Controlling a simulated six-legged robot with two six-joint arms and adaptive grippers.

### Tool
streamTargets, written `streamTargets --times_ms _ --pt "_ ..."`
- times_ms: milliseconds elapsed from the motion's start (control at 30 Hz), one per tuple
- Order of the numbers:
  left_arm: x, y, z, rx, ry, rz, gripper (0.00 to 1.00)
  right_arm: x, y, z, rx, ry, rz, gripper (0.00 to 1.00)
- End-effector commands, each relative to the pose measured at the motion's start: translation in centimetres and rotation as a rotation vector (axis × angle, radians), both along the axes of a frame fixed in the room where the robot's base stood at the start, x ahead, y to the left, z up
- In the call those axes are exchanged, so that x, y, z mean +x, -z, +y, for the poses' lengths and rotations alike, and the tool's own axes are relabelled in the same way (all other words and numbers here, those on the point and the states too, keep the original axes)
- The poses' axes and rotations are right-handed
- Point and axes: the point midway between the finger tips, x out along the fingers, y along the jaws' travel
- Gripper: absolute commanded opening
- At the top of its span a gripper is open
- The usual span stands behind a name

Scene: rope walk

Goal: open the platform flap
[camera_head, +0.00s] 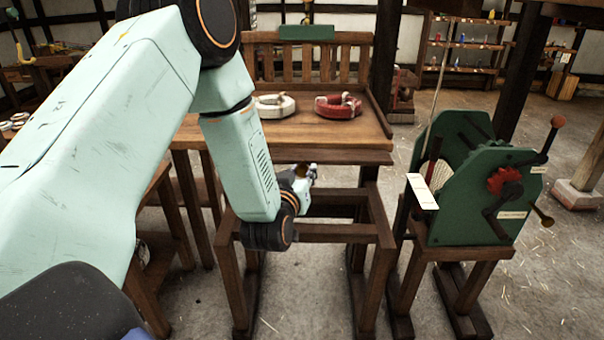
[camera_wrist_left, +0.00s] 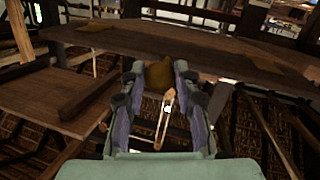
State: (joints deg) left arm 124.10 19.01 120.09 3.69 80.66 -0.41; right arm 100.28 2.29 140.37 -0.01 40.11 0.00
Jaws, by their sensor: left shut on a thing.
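My left gripper (camera_head: 308,174) is beyond the end of my left arm, just in front of the wooden platform (camera_head: 345,140). In the left wrist view its two fingers (camera_wrist_left: 160,85) are closed on a brown knob-like piece (camera_wrist_left: 158,73). The knob's top also shows at the gripper in the head view (camera_head: 301,170). A dark wooden board (camera_wrist_left: 215,48) runs across behind the knob in the wrist view. I cannot tell for certain which board is the flap, or how the knob joins it. My arm hides the platform's left part. My right gripper is not in view.
A white rope coil (camera_head: 273,105) and a red rope coil (camera_head: 339,106) lie on the platform. An open wooden frame (camera_head: 345,235) stands before it. A green crank machine (camera_head: 475,190) on a stand is close on the right.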

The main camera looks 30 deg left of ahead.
Motion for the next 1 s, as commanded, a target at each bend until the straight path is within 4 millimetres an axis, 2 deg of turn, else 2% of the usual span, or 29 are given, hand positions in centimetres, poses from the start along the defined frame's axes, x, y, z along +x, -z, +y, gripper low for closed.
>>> streamTargets --times_ms 33,67,400,433,500,700,1000 --pt "0.26 -1.00 0.16 0.004 -0.003 -0.017 0.00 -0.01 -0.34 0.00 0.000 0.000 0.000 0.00" --pt "0.29 -1.10 0.16 0.004 -0.004 -0.018 0.00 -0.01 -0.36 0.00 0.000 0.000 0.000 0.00" --pt "0.36 -1.14 0.20 0.005 -0.004 -0.022 0.00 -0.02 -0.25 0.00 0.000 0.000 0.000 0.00" --pt "0.36 -1.14 0.20 0.005 -0.004 -0.022 0.33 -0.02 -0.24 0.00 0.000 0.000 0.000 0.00" --pt "0.36 -1.11 0.19 0.004 -0.004 -0.021 0.39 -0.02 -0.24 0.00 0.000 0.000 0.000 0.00" --pt "0.31 -0.98 0.17 0.004 -0.003 -0.017 0.54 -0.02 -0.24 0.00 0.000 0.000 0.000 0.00" --pt "0.12 -0.89 0.10 0.003 -0.003 -0.015 0.54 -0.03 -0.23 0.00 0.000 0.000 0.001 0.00"
